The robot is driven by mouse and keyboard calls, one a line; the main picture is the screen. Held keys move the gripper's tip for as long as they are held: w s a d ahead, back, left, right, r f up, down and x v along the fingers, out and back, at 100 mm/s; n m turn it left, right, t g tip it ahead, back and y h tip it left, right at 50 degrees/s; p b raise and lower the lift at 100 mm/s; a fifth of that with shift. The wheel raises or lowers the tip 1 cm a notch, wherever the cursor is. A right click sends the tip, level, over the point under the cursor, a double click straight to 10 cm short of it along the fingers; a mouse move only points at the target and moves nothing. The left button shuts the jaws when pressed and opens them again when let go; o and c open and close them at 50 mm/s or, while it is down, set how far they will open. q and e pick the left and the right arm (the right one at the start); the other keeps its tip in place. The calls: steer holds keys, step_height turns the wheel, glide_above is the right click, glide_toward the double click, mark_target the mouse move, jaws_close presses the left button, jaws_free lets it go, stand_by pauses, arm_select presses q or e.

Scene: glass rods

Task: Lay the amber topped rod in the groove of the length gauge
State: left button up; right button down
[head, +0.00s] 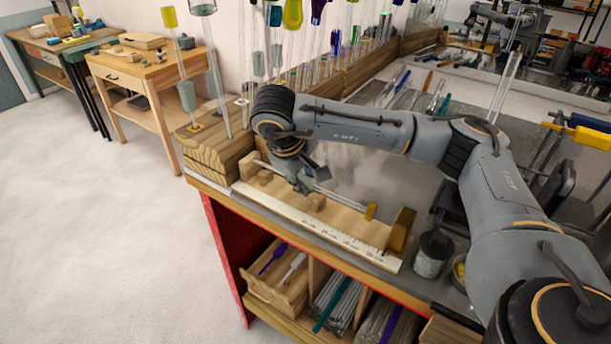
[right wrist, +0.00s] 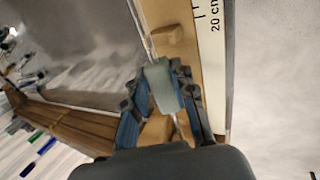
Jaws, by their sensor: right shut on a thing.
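The amber topped rod is a thin clear rod (head: 335,196) lying roughly level, its amber end (head: 370,212) toward the right. My right gripper (head: 300,184) is shut on it near its middle. In the right wrist view, a pale grey-green piece shows between the fingertips (right wrist: 162,88), and the thin rod (right wrist: 141,28) runs up beside a wooden block. The length gauge (head: 345,239) is a pale wooden board with a marked scale, small support blocks (head: 316,201) and an end stop (head: 402,230). The rod appears above or behind the blocks; its contact with the groove is unclear. My left gripper is out of view.
A wooden rack (head: 215,155) with tall upright glass rods stands close behind and left of the gripper. Shelves below hold rods and tools (head: 285,270). Open floor lies left of the bench.

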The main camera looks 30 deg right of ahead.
steer(key=shift+f, duration=0.5)
steer(key=shift+r, duration=0.15)
steer(key=shift+r, duration=0.5)
steer(key=shift+f+b, duration=0.55)
steer(key=shift+f, duration=0.45)
stand_by(0.8)
steer(key=c, duration=1)
jaws_free()
steer(key=v, duration=1.2)
